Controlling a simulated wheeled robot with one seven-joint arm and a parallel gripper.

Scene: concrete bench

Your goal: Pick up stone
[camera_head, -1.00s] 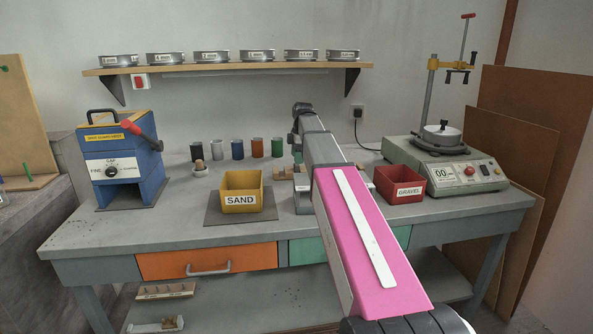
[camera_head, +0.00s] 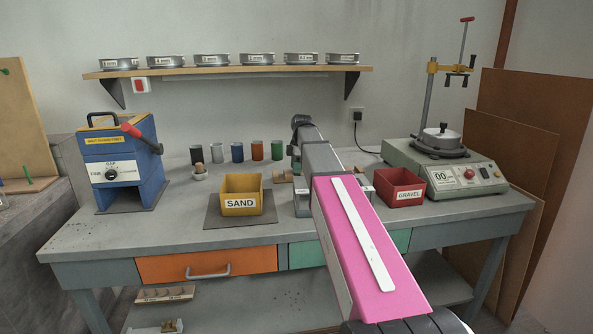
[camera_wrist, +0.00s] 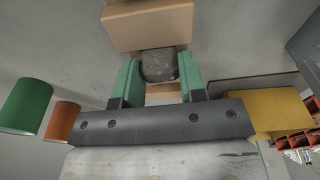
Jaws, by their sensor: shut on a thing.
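The stone (camera_wrist: 158,65) is a dark grey lump in the wrist view, between the two green fingers of my gripper (camera_wrist: 158,78). The fingers touch it from both sides, so the gripper is shut on it. A tan block (camera_wrist: 148,24) lies right beside the stone, and a strip of the same tan shows on its other side. I cannot tell whether the stone still rests on something. In the head view my arm hides the stone and the fingertips.
A yellow SAND bin (camera_head: 240,196) stands left of my arm and a red GRAVEL bin (camera_head: 400,188) close on its right. Several coloured cups (camera_head: 237,152) line the back. The bench front left is clear.

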